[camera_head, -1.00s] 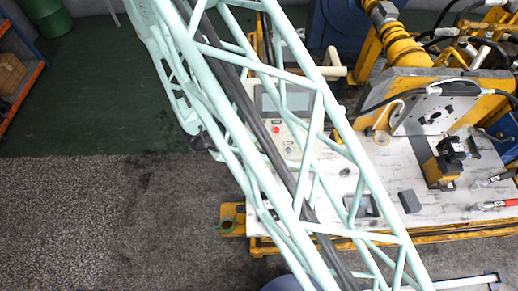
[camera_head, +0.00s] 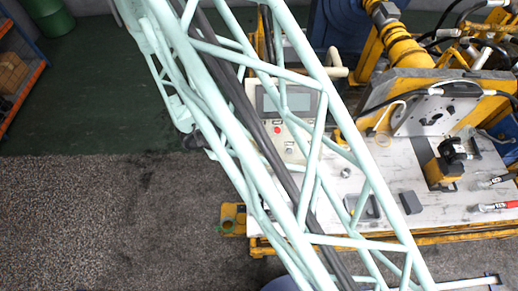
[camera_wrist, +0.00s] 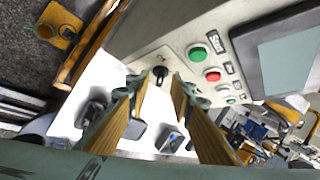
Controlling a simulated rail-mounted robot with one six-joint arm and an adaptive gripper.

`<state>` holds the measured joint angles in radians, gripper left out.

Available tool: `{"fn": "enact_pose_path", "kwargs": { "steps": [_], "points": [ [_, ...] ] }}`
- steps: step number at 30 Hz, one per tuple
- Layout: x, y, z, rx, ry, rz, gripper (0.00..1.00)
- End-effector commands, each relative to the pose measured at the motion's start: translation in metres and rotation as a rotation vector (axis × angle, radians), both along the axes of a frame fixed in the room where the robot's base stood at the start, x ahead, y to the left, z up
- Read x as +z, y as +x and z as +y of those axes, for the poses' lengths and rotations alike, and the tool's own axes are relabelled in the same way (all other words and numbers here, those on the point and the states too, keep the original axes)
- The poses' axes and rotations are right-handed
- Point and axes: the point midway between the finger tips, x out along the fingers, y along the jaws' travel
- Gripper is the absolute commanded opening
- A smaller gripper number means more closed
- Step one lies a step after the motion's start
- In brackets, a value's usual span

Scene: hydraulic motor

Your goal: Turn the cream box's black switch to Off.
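The cream box (camera_wrist: 165,38) fills the upper middle of the wrist view, with a display at right and green and red buttons. Its black switch (camera_wrist: 160,72) is a small dark knob near the panel's lower left edge. My gripper (camera_wrist: 159,86) is open, with one yellow-padded finger on each side of the switch in the picture. I cannot tell whether the fingertips reach around it or touch it. Which way the switch points is too small to read. In the head view the cream box (camera_head: 296,126) is partly hidden behind my arm, and the gripper is not clearly visible.
A white table top (camera_head: 400,165) with a yellow frame carries the box. A dark grey block (camera_head: 410,202) and red-handled tool (camera_head: 494,207) lie on it. Yellow machinery with hoses (camera_head: 405,85) stands behind at right. The floor at left is open.

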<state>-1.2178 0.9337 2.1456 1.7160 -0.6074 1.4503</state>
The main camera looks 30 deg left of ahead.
Motion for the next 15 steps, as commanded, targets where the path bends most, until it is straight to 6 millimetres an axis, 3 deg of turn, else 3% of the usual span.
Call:
{"fn": "enact_pose_path", "kwargs": {
  "steps": [15],
  "points": [
    [0.050, -0.031, 0.014, 0.003, 0.002, -0.001, 0.21]
  ]
}}
